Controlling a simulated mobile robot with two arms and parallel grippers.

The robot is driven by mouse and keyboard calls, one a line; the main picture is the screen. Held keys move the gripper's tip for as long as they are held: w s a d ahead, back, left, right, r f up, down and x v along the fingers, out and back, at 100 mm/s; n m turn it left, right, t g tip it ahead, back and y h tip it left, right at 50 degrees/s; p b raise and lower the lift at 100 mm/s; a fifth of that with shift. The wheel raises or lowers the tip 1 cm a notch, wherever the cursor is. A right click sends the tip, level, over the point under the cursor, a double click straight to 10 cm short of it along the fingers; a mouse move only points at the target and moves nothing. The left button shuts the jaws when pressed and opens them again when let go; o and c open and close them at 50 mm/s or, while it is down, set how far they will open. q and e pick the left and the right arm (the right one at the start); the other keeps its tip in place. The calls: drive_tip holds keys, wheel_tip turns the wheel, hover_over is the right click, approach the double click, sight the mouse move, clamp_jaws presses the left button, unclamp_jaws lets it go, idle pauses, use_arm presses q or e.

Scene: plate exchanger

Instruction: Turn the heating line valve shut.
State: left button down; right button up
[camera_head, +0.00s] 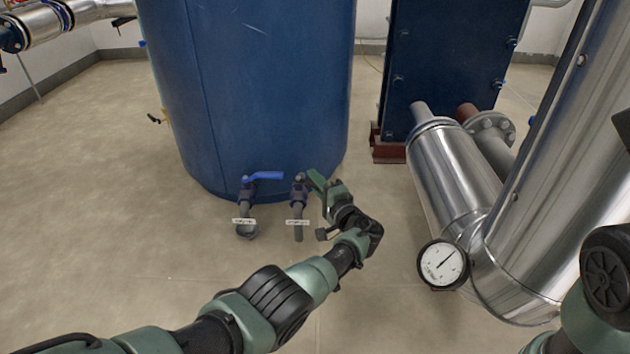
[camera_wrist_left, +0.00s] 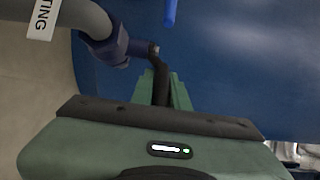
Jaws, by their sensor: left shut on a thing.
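The heating line valve (camera_head: 299,193) sits low at the front of the blue tank, on a grey pipe bent downward. In the left wrist view its valve body (camera_wrist_left: 119,46) shows beside a white tag (camera_wrist_left: 43,16) reading "TING". My left gripper (camera_head: 316,180) is at the right of this valve. In the left wrist view my left gripper (camera_wrist_left: 161,88) is shut on the dark valve lever (camera_wrist_left: 160,72), which runs from the stem between the fingers. The fingers hide the lever's far end. My right gripper is not in view.
A second valve with a blue lever (camera_head: 264,176) stands just left. The blue tank (camera_head: 255,90) rises close behind. A large metal-clad pipe (camera_head: 455,170) with a gauge (camera_head: 442,264) stands at the right. The floor at the left is clear.

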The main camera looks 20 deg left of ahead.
use_arm(q)
drive_tip(key=c, duration=1.4)
unclamp_jaws()
drive_tip(key=shift+w, duration=0.1)
drive_tip(key=shift+s+d+r+p, duration=0.1)
drive_tip(key=shift+s+d+p, duration=0.15)
drive_tip(key=shift+s+p, duration=0.1)
drive_tip(key=p+v, duration=0.3)
drive_tip(key=v, duration=0.4)
